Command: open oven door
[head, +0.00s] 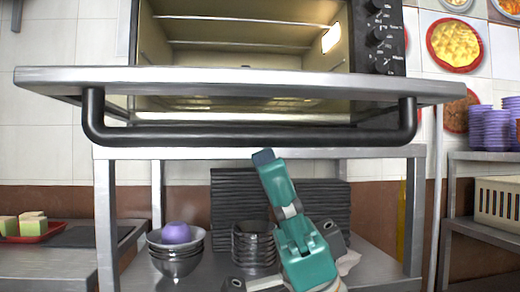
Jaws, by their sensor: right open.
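The oven (240,35) stands on a steel stand, its lit interior and wire racks in view. Its door (240,78) is folded down to about level, seen nearly edge-on toward me. The black bar handle (250,138) hangs along the door's front edge. My right gripper (264,158) is open below the handle, at the middle of the picture. Its dark tip is close under the bar; I cannot tell whether it touches. My left gripper is not in view.
Steel bowls (176,262) with a purple bowl (176,233) stand on the lower shelf, beside dark stacked bowls (254,245). Dark trays (232,200) lean behind. A red tray (38,233) is at left; purple stacks (490,128) and a cream basket (497,200) are at right.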

